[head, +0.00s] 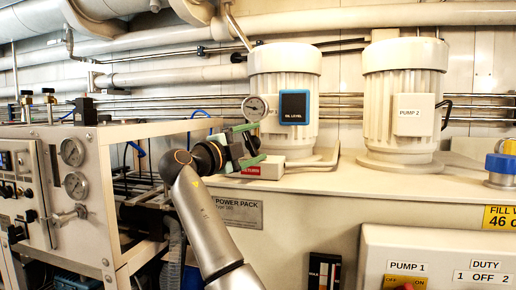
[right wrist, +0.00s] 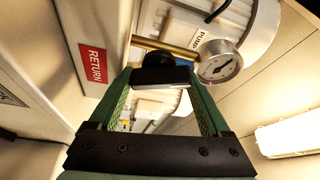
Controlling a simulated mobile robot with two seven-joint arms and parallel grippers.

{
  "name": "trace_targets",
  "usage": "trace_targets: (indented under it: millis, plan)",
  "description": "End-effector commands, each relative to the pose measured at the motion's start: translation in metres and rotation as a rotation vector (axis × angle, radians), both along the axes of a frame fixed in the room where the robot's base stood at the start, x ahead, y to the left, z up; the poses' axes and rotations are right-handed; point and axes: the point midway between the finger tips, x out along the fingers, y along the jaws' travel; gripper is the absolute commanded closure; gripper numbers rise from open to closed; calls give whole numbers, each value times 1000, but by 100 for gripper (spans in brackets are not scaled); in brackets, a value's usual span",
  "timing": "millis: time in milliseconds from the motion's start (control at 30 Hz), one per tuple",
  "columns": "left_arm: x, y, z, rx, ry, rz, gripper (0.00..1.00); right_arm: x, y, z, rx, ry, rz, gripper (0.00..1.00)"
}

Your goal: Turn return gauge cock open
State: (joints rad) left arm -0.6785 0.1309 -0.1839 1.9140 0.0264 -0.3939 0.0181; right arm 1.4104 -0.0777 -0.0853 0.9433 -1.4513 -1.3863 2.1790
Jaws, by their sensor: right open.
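The return gauge (head: 255,108) is a round white dial in front of the pump 1 motor; it also shows in the right wrist view (right wrist: 220,62) at the end of a brass pipe (right wrist: 165,48). The red RETURN label (right wrist: 92,63) is left of it. A black bar-like handle (right wrist: 161,76), apparently the gauge cock, sits between my right gripper's fingertips. My right gripper (head: 252,146) is open around the handle; whether a finger touches it I cannot tell. In the head view the gripper hides the cock. My left gripper is out of view.
Pump 1 motor (head: 284,75) with a blue-framed oil level panel (head: 294,107) stands close behind the gripper. Pump 2 motor (head: 404,100) is to the right. A metal frame with gauges (head: 73,152) stands at left. The tank top between the motors is mostly clear.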

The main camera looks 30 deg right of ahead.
Motion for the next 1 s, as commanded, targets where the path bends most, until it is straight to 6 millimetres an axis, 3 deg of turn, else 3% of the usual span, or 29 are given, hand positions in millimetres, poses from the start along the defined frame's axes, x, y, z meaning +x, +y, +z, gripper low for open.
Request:
trace_targets:
  millis: [33,1000]
  plan:
    - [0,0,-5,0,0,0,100,3,21,-18,23,27,15,0]
    - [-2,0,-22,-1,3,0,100,-22,80,-22,21,19,9,0]
